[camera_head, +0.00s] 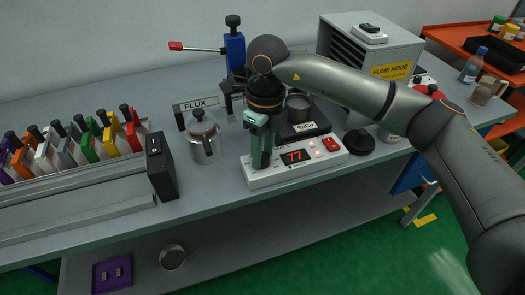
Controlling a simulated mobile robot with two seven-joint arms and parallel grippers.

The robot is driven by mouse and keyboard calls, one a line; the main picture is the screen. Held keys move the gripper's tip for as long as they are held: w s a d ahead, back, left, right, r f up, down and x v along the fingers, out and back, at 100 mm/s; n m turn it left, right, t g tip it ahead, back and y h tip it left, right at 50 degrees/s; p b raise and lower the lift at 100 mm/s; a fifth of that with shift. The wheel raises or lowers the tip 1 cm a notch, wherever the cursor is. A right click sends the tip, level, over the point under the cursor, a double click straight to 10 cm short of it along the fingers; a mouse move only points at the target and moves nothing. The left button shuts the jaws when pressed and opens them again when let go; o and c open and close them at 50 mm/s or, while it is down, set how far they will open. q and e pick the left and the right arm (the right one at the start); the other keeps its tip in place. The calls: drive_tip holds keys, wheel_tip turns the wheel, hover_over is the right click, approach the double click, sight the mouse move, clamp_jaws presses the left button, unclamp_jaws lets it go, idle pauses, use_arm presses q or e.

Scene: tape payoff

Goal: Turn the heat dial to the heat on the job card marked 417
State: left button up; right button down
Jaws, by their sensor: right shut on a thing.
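The white heat control box (310,167) stands on the bench with a red lit display (294,156) that appears to read 77. A red switch (331,144) sits at its right end. My right gripper (261,165) points down over the left end of the box and is shut there. The heat dial is hidden behind its fingers, so I cannot see its pointer; the fingers appear to be closed on it. I can make out no job card marked 417 in this view. My left gripper is not in view.
A metal pot (204,140) stands left of the box, by the FLUX sign (195,104). A blue clamp stand (235,52) is behind. A black lid (358,143) lies to the right. A rack with several coloured cards (95,145) fills the left. The fume hood (390,50) stands at back right.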

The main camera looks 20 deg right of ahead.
sight(265, 154)
drive_tip(key=shift+m, duration=0.5)
drive_tip(key=shift+c, duration=2.3)
unclamp_jaws()
wheel_tip(265, 154, up, 13)
drive_tip(key=shift+w+d+f, duration=0.2)
drive_tip(key=shift+d, duration=0.1)
